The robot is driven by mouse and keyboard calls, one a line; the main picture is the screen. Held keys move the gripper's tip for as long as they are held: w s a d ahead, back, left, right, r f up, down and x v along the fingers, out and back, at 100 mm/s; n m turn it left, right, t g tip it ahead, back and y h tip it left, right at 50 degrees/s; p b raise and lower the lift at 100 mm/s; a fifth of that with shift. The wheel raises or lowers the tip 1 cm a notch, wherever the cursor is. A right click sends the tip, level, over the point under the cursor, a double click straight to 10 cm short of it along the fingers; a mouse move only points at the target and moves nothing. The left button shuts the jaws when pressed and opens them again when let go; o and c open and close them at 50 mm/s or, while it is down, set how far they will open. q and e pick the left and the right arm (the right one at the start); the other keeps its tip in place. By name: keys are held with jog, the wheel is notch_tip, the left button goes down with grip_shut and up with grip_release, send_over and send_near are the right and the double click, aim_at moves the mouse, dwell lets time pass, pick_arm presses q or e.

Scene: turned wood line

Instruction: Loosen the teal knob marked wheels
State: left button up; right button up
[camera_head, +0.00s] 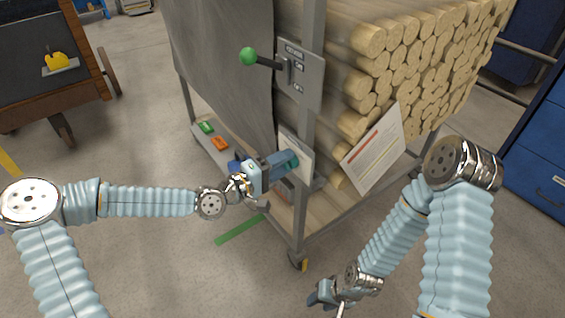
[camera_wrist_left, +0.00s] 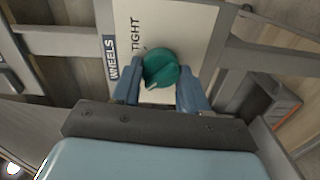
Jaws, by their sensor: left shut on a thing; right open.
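The teal knob (camera_wrist_left: 161,69) is on a white plate (camera_wrist_left: 200,20) marked "WHEELS" and "TIGHT", in the left wrist view. A pale line on the knob points toward the lower left of that view. My left gripper (camera_wrist_left: 158,85) is shut on the knob, one finger at each side. In the head view the left gripper (camera_head: 286,161) reaches the plate low on the cart's corner post, and only a little of the knob (camera_head: 292,159) shows. My right gripper (camera_head: 325,296) hangs low near the bottom edge, open and apart from the cart.
The cart carries stacked round logs (camera_head: 420,60). Above the plate is a lever with a green ball (camera_head: 249,56) on a grey panel (camera_head: 302,85). A paper sheet (camera_head: 374,150) hangs to the right. Blue drawers (camera_head: 540,150) stand at far right.

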pick_arm(q)
jog(key=o, duration=1.1)
jog(key=shift+c, duration=0.2)
jog(key=v, duration=1.3)
jog(key=shift+s+a, duration=0.25)
jog(key=shift+a, duration=0.1)
jog(key=s+d+f+m+g+y, duration=0.1)
jog(key=s+d+f+g, duration=0.3)
jog(key=f, duration=0.5)
jog(key=s+d+f+m+g+y, duration=0.1)
jog(key=s+d+f+g, duration=0.25)
jog(key=d+f, duration=0.35)
jog(key=s+a+f+m+g+y, duration=0.1)
jog(key=s+a+f+y, duration=0.3)
jog(key=f, duration=0.3)
jog(key=s+a+f+m+g+y, duration=0.1)
jog(key=s+a+f+y, duration=0.2)
jog(key=a+f, duration=0.3)
notch_tip(320, 180, down, 2)
jog(key=shift+s+a+f+y, duration=0.15)
jog(key=shift+s+a+y, duration=0.25)
jog(key=shift+y, duration=0.3)
